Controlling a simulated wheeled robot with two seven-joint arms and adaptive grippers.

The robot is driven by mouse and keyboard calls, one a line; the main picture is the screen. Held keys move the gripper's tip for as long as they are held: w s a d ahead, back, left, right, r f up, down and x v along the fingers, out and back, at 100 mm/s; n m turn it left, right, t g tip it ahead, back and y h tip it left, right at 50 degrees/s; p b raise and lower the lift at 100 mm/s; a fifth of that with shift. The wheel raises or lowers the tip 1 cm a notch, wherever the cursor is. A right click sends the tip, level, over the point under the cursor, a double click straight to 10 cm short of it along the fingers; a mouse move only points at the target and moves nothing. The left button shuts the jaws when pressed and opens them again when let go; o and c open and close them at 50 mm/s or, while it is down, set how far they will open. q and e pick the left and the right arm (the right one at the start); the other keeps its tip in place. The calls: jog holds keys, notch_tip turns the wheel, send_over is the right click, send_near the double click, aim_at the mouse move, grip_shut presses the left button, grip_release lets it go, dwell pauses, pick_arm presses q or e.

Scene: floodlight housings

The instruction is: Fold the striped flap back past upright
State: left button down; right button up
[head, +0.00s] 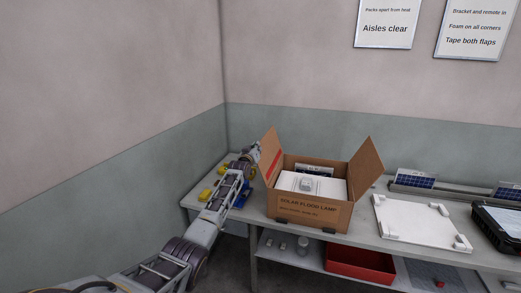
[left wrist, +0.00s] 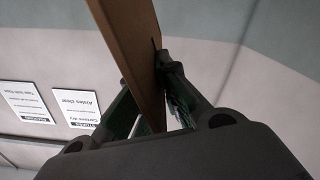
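The striped flap (head: 270,157) is the left flap of an open cardboard box (head: 312,212) marked SOLAR FLOOD LAMP. It stands up from the box's left edge, leaning outward to the left, with a red stripe on its inner face. My left gripper (head: 254,153) is at the flap's outer upper edge, partly hidden behind it. In the left wrist view the brown flap (left wrist: 137,50) runs between the two fingers, which close in on it from both sides; one fingertip is hidden by the flap. My right gripper is not in view.
The right flap (head: 365,166) also stands open, leaning right. White foam and a lamp part (head: 306,185) fill the box. A white foam tray (head: 420,223), solar panels (head: 414,182) and a dark case (head: 500,225) lie to the right. A red bin (head: 360,263) is on the lower shelf.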

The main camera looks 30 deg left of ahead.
pick_arm(q)
jog(key=shift+a+f, duration=0.25)
jog(key=shift+a, duration=0.05)
jog(key=c, duration=1.7)
grip_release()
jog(key=shift+o, duration=0.2)
jog(key=shift+s, duration=0.15)
jog(key=shift+s+d, duration=0.1)
jog(key=v, duration=1.1)
jog(key=shift+s, duration=0.3)
